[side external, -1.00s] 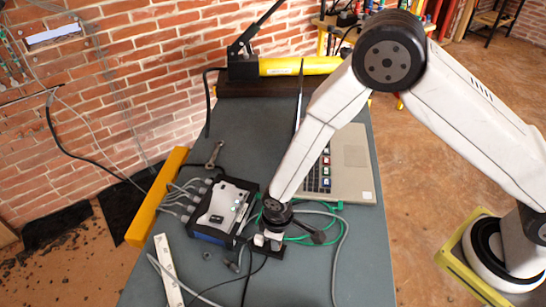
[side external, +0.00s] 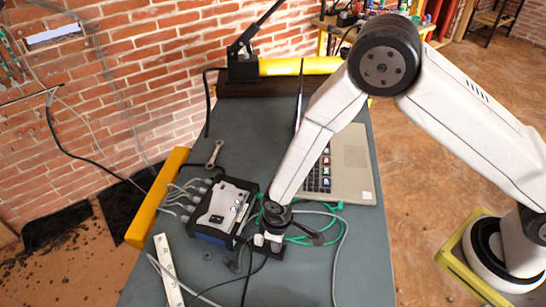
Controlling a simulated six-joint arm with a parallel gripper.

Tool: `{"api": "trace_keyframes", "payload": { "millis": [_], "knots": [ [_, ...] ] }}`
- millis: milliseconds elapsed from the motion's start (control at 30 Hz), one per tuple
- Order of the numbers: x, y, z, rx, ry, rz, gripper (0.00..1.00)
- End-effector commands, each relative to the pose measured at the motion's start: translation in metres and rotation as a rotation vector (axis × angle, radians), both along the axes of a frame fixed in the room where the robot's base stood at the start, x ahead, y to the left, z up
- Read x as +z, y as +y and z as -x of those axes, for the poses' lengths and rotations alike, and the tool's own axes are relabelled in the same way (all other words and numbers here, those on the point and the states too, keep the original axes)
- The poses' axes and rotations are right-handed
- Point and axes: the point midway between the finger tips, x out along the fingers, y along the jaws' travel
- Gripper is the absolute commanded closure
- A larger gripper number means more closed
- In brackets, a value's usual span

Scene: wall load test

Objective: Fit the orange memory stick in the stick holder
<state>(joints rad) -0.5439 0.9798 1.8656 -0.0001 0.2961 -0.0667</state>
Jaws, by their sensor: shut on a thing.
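My gripper (side external: 267,243) is low over the bench, just right of the grey and black device box. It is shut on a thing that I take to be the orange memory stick. No orange shows there, as my wrist and fingers hide what is between them. A small black block (side external: 273,253) lies right under and around the fingertips. It may be the stick holder, but it is too small and covered to be sure. I cannot tell whether the held thing touches it.
The device box (side external: 222,208) with grey cables stands left of my gripper. A laptop (side external: 352,165) lies behind and right. Green and black cables (side external: 300,238) loop close around my gripper. A wrench (side external: 214,153) and a pale strip (side external: 167,270) lie on the bench. The bench's front right is clear.

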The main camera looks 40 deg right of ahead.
Motion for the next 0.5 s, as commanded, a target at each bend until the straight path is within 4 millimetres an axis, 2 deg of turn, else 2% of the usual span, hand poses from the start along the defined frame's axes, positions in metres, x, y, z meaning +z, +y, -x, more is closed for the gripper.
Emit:
{"api": "trace_keyframes", "payload": {
  "millis": [500],
  "knots": [
    [-0.0038,0.0001,-0.0001,0.0,0.0,0.0,1.0]
  ]
}}
